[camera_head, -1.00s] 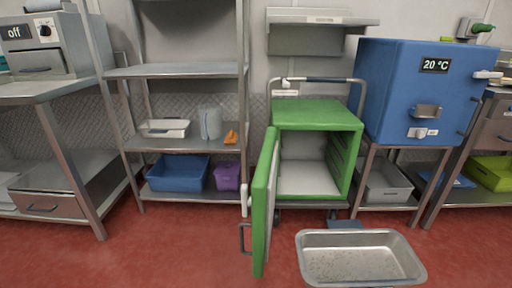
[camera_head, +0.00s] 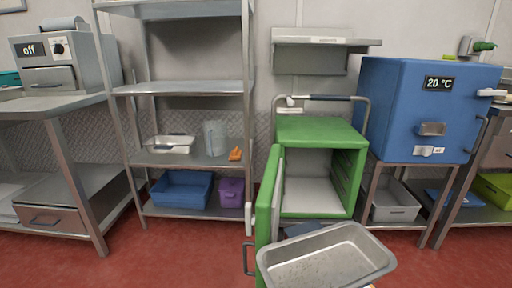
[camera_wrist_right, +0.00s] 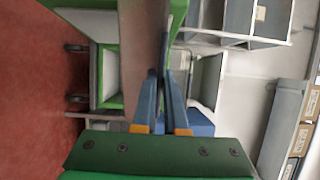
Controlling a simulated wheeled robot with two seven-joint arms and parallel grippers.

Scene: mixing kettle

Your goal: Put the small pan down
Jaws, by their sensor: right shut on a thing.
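The small pan (camera_head: 325,258), a rectangular silver metal tray, is held up at the bottom of the head view, tilted and apparently empty. It stands in front of the green box (camera_head: 318,130), whose door (camera_head: 268,205) is open. The pan overlaps the lower part of the box opening. My right gripper (camera_wrist_right: 163,103) shows in the wrist view with its fingers closed together on a thin grey edge, which appears to be the pan's rim. In the head view that gripper is almost wholly below the frame. My left gripper is not in view.
A blue box marked 20 °C (camera_head: 425,108) stands on a frame at the right. A steel shelf rack (camera_head: 185,90) at the left holds a jug (camera_head: 215,138) and a blue bin (camera_head: 182,190). Red floor (camera_head: 180,250) is free at the front left.

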